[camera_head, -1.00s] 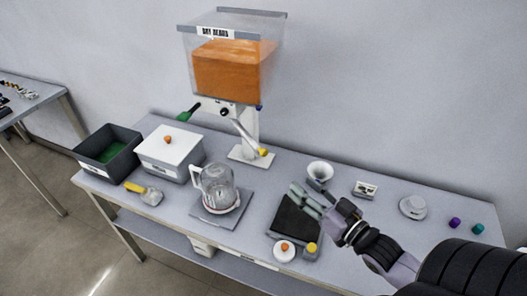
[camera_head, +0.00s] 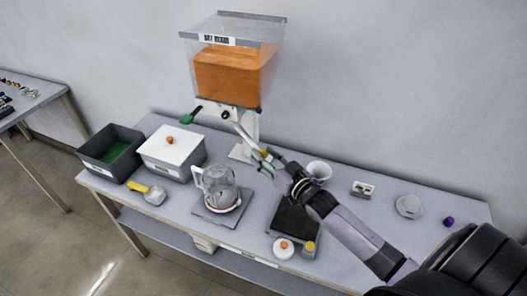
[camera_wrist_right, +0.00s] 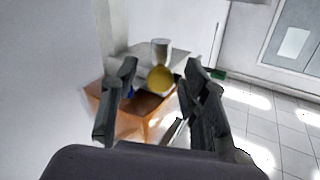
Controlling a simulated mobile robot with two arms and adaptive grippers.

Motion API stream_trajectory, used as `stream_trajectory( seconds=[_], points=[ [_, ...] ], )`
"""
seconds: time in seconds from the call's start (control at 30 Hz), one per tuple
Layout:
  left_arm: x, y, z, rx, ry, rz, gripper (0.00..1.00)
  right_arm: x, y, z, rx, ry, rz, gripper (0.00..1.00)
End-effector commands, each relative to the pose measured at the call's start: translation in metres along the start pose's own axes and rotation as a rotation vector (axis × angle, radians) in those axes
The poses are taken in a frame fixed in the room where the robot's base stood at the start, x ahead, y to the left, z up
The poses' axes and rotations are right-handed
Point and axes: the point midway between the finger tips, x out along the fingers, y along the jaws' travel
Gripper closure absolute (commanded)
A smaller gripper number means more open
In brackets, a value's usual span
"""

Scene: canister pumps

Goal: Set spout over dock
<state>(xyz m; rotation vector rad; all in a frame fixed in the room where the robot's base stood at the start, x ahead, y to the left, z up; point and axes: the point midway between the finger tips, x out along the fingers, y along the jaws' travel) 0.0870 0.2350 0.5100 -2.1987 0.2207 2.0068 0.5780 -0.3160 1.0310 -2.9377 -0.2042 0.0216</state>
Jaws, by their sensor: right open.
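A clear dispenser (camera_head: 233,75) with orange contents stands at the back of the table. Its grey spout arm (camera_head: 240,128) slopes down to the right and ends in a yellow knob (camera_head: 264,153). A glass jug (camera_head: 221,187) stands on a grey square plate (camera_head: 211,216), possibly the dock, left of and nearer than the spout end. My right gripper (camera_head: 260,161) is open at the yellow knob. In the right wrist view the yellow knob (camera_wrist_right: 160,79) shows between the two fingers (camera_wrist_right: 160,95), with gaps on both sides. My left gripper is out of view.
A green-handled lever (camera_head: 189,117) sticks out left of the dispenser. A white-lidded box (camera_head: 170,150), a dark bin (camera_head: 103,165) and a yellow-handled scoop (camera_head: 150,195) are at the left. A black-topped scale (camera_head: 286,224) and white cup (camera_head: 319,171) lie near my right arm.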

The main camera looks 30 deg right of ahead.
Motion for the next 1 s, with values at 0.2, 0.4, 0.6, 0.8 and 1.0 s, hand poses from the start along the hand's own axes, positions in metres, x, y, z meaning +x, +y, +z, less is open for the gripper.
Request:
stream_trajectory(
  seconds=[0.2,0.4,0.6,0.8,1.0],
  points=[
    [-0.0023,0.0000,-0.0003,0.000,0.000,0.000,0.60,0.0111,-0.0006,-0.0003,-0.001,0.000,-0.001,0.59],
    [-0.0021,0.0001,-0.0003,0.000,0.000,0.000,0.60,0.0111,-0.0004,0.0000,-0.001,0.000,-0.001,0.59],
    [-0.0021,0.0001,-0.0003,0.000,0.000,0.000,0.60,0.0109,-0.0004,0.0000,-0.001,0.000,-0.001,0.70],
    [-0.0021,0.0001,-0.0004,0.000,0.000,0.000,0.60,0.0108,-0.0003,0.0000,-0.001,0.000,-0.001,0.83],
    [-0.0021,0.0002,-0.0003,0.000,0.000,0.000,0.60,0.0108,-0.0003,0.0000,-0.001,0.000,-0.001,0.97]
  ],
)
